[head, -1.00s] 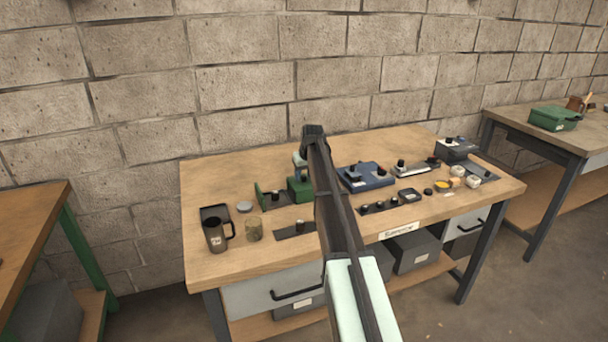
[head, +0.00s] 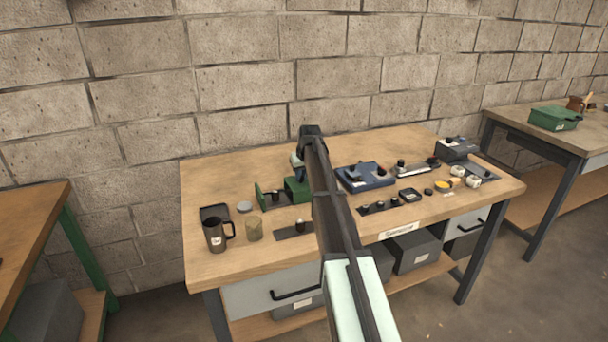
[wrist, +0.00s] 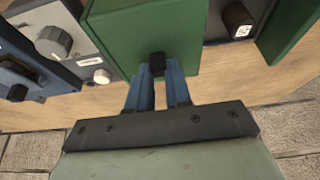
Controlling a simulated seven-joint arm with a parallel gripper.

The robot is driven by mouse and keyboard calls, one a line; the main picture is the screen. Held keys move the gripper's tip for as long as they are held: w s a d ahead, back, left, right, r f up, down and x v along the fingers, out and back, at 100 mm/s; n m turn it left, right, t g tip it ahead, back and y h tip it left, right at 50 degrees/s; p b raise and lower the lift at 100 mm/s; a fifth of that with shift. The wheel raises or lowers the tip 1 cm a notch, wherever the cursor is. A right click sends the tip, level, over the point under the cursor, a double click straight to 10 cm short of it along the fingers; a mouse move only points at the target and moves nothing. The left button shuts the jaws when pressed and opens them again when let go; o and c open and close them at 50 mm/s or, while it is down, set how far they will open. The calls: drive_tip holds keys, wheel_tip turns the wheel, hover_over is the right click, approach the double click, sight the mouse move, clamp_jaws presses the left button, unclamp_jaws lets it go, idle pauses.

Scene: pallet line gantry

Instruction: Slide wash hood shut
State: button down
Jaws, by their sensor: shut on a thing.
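The wash hood, a green box (head: 298,189), sits on a dark base on the bench, left of the blue device. A thin green end plate (head: 261,196) stands at the base's left end. A gap with a dark knob (head: 276,195) lies between hood and plate. In the wrist view the hood (wrist: 140,35) fills the middle, and the end plate (wrist: 292,30) is at the right. My gripper (wrist: 157,72) has its blue fingers shut on a small black knob (wrist: 157,60) on the hood. In the head view my arm hides part of the hood's right side.
A blue device (head: 364,177) stands right of the hood. A dark mug (head: 215,235), a tan cup (head: 254,229) and a grey disc (head: 244,207) are to the left. A small dark plate with a knob (head: 299,226) lies in front. The back left of the bench is clear.

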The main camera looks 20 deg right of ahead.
drive_tip(key=a, duration=1.1)
drive_tip(key=c, duration=1.3)
unclamp_jaws()
drive_tip(key=shift+o, duration=1.3)
drive_tip(key=v, duration=1.4)
drive_tip(key=shift+s+d+f, duration=0.1)
drive_tip(key=shift+f, duration=0.05)
